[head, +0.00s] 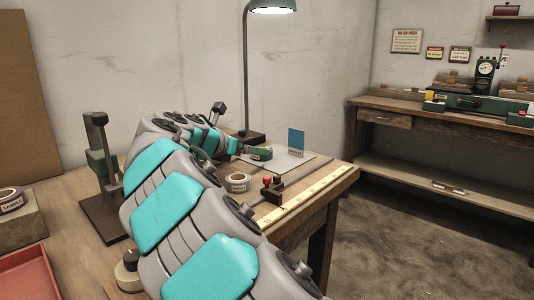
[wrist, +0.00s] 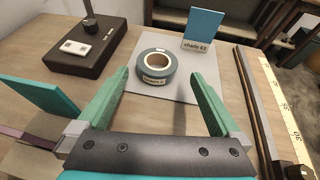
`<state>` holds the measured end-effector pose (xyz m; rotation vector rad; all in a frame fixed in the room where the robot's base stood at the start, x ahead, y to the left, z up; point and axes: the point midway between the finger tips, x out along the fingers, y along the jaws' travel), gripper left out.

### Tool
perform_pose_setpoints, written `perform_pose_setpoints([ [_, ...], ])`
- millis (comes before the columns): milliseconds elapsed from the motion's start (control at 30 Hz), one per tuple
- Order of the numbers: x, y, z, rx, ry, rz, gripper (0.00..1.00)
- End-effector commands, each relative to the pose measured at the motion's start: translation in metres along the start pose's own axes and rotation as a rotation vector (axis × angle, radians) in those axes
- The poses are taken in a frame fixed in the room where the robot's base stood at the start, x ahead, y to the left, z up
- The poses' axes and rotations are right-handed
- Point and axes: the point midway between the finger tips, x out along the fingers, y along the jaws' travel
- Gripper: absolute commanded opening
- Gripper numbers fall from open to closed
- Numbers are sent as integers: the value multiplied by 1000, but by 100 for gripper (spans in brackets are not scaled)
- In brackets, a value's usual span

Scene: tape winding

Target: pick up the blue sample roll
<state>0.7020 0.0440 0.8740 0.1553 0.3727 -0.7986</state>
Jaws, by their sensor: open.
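The blue sample roll (wrist: 168,69) lies flat on a pale grey sheet (wrist: 205,62) in the wrist view. It has a light core and a white label on its near side. My gripper (wrist: 160,76) is open, with its green fingers apart and nothing held. The roll is just ahead of the fingertips and lies between them in the picture; I cannot tell the height gap. In the head view my gripper (head: 260,153) is over the pale sheet (head: 290,160), and the roll cannot be made out there.
A blue shade card (wrist: 203,24) stands behind the roll. A dark lamp base (wrist: 88,50) is at the left. A ruler strip (head: 310,200) runs along the table's right edge. Another roll (head: 237,182) sits nearer, and a purple-labelled roll (head: 11,200) is far left.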

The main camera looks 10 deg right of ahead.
Motion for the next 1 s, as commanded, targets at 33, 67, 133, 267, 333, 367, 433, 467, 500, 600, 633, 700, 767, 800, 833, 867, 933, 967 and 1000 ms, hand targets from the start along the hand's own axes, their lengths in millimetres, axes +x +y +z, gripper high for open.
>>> perform_pose_setpoints([
  [33, 6, -1, 0, 1, 1, -3, 100],
  [67, 8, -1, 0, 1, 1, -3, 100],
  [133, 12, 0, -1, 2, 1, -3, 100],
  [267, 25, 1, -1, 3, 2, -4, 100],
  [333, 35, 2, -2, 4, 1, -3, 100],
  [367, 40, 3, -2, 4, 1, -3, 100],
  [433, 50, 3, -2, 5, 0, -2, 100],
  [467, 53, 3, -2, 5, 0, -1, 100],
  [500, 57, 3, -2, 5, 0, 0, 100],
  [600, 61, 3, -2, 5, 0, 0, 100],
  [633, 60, 4, -2, 5, 0, 0, 100],
  [700, 60, 3, -2, 5, -1, 0, 100],
  [767, 60, 4, -2, 5, -1, 0, 99],
  [800, 60, 3, -2, 5, 0, 0, 94],
  [833, 60, 3, -2, 5, 0, 0, 91],
  [867, 60, 3, -2, 5, 0, 0, 88],
  [933, 60, 3, -2, 5, 0, 0, 80],
  [967, 60, 3, -2, 5, 0, -1, 76],
  [1000, 60, 3, -2, 4, 0, -1, 72],
])
